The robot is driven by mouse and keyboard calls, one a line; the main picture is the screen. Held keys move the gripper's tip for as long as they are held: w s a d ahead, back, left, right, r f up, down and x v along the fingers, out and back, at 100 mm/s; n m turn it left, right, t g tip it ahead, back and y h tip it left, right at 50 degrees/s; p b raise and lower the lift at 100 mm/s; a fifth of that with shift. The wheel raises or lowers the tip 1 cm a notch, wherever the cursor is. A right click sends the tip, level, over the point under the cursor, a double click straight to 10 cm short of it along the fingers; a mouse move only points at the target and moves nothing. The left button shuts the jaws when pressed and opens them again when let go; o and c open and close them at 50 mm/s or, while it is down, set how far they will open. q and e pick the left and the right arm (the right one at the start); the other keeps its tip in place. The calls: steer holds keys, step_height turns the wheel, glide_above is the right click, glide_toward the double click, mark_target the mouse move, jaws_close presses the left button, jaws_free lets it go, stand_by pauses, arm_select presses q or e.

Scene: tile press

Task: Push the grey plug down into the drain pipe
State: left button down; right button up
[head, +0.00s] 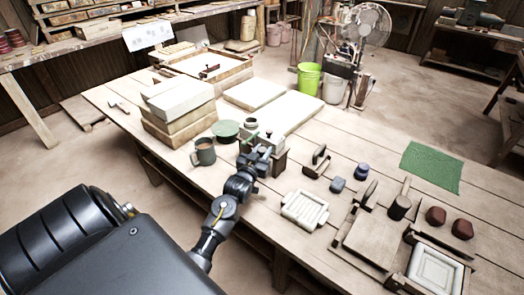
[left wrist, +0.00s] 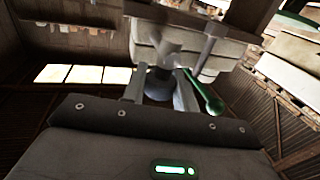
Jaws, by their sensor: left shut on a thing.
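My left gripper (head: 259,150) is over the middle of the workbench, at a pale block-like fixture with small green parts. In the left wrist view a dark grey round piece (left wrist: 160,84), which looks like the grey plug, sits between the fingers. The gripper (left wrist: 160,95) is shut on it. A green handle with a rounded end (left wrist: 208,98) shows just right of the fingers. The gripper hides most of the fixture in the head view, and I cannot make out the drain pipe or how the plug stands to it. My right gripper is not in view.
A white ribbed tray (head: 304,210) lies to the right.

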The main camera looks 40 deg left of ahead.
arm_select(q)
steer(key=shift+f, duration=0.2)
steer(key=c, duration=1.1)
jaws_free()
steer(key=b+v, duration=0.1)
steer(key=v, duration=1)
steer(key=shift+b, duration=0.35)
steer(key=shift+w, duration=0.1)
